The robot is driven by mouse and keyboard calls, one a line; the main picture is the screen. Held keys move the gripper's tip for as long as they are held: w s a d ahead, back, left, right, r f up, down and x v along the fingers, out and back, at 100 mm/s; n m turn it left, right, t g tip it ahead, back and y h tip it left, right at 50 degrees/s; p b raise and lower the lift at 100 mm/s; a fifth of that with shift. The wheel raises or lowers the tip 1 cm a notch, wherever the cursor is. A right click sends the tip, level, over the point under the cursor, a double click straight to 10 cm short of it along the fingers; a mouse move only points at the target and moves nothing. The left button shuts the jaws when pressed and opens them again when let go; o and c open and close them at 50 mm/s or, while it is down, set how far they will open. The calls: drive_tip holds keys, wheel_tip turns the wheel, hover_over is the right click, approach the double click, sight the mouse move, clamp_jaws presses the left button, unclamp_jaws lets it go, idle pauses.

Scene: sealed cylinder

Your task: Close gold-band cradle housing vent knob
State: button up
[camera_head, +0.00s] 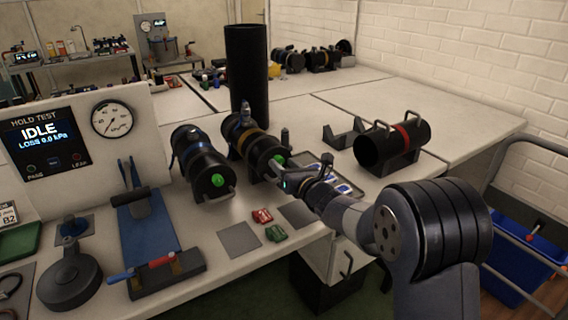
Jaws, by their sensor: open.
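The gold-band cradle housing (263,141) is a black cylinder lying in a cradle near the middle of the bench, with a gold band around it. A small dark upright fitting (245,116) stands on its top; I cannot tell for sure whether this is the vent knob. A green spot (279,160) shows on its near end. My gripper (286,162) is at this near end, coming in from the lower right. It is open, and its fingers are small and dark against the housing. I cannot tell whether they touch it. My wrist hides part of the near end.
A blue-band housing (196,154) lies just left, and a red-band cylinder (393,147) lies to the right. A tall black cylinder (247,75) stands behind. A tray (318,168) lies beside my wrist. Red (262,216) and green (276,233) clips lie in front. The gauge panel reads IDLE.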

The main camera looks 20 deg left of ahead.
drive_tip(key=shift+w+a, duration=0.25)
drive_tip(key=shift+a, duration=0.05)
drive_tip(key=shift+c, duration=0.3)
drive_tip(key=c, duration=0.9)
